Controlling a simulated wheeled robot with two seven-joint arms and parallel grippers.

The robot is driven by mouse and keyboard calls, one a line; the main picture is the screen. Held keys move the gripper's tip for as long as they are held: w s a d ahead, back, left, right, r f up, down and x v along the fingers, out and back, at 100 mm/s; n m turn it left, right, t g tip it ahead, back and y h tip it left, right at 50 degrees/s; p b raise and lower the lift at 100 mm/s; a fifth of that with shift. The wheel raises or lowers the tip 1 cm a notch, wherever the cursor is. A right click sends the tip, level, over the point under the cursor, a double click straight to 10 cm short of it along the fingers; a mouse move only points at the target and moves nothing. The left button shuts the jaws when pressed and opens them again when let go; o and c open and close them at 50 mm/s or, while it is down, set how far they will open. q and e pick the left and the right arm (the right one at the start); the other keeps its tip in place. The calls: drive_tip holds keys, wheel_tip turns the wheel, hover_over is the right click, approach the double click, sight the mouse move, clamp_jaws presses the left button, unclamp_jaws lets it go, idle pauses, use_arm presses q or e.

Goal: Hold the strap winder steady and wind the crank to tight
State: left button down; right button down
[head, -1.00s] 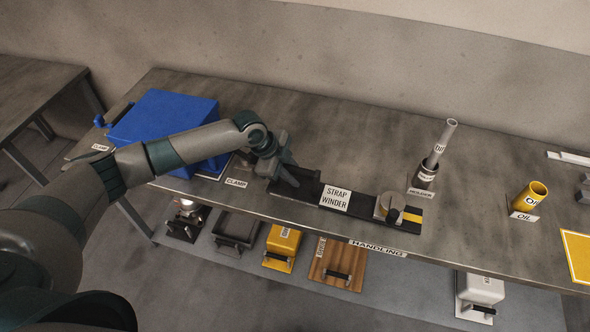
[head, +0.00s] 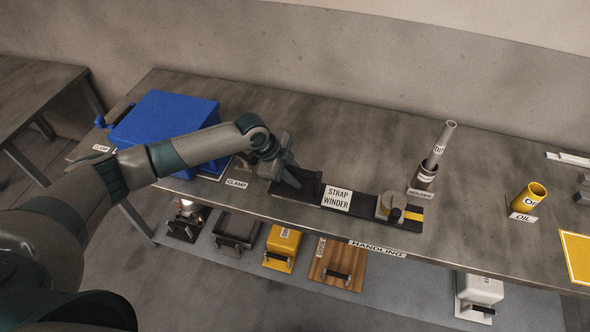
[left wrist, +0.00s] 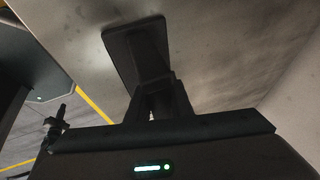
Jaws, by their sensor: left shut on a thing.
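The strap winder (head: 365,203) is a long dark bar with a white label, lying along the front of the table. At its right end is a round grey crank drum (head: 389,205) with a dark knob (head: 396,215) and a yellow band beside it. My left gripper (head: 292,180) is at the winder's left end, shut on its dark upright part. In the left wrist view the fingers (left wrist: 160,103) close on a dark piece of the winder (left wrist: 138,50). The fingertips are partly hidden in the head view. My right gripper is not in view.
A blue box (head: 165,120) stands behind my left arm. A holder (head: 422,178) with a grey tube stands behind the crank, and a yellow oil cup (head: 528,198) is to the right. Several items sit on the shelf below. The table's back middle is clear.

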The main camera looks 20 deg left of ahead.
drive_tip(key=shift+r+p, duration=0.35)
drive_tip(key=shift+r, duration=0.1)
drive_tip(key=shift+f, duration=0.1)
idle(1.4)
